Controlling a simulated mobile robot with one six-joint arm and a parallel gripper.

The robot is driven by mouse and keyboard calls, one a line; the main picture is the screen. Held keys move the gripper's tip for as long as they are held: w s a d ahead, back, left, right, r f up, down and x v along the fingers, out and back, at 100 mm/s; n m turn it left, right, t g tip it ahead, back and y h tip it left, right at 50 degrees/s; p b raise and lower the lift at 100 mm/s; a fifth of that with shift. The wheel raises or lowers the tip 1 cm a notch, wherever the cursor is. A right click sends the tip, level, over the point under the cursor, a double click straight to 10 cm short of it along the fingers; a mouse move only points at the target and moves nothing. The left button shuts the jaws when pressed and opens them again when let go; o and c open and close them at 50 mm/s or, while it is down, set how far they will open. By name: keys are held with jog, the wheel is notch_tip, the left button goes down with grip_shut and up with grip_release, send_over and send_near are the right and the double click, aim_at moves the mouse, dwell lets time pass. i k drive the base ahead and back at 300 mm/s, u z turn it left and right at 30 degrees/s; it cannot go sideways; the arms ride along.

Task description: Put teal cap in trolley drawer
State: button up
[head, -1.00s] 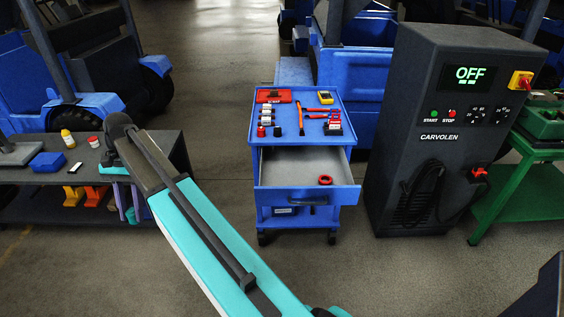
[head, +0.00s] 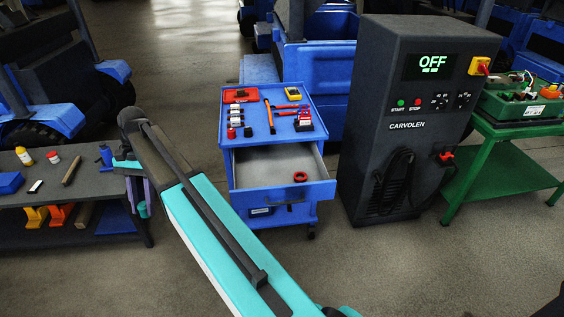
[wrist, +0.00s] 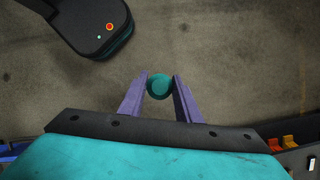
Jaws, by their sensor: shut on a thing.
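The teal cap (wrist: 159,86) sits between the purple fingertips of my gripper (wrist: 160,88) in the wrist view, held above the bare floor. In the head view the cap (head: 142,209) shows small below the purple fingers, beside the right end of the dark bench, and my arm hides part of the gripper. The blue trolley (head: 227,130) stands right of my arm. Its top drawer (head: 258,172) is pulled open toward me, with a red ring (head: 300,176) lying inside and bare grey floor around it.
Tools and small parts, including an orange-handled hammer (head: 269,115), lie on the trolley top. The dark CARVOLEN cabinet (head: 405,165) stands close on the trolley's right. The dark bench (head: 95,184) with bottles is at left. Floor in front of the trolley is open.

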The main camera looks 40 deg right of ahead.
aim_at(276, 163)
jog(key=u, duration=0.05)
jog(key=i, duration=1)
jog(key=z, duration=0.05)
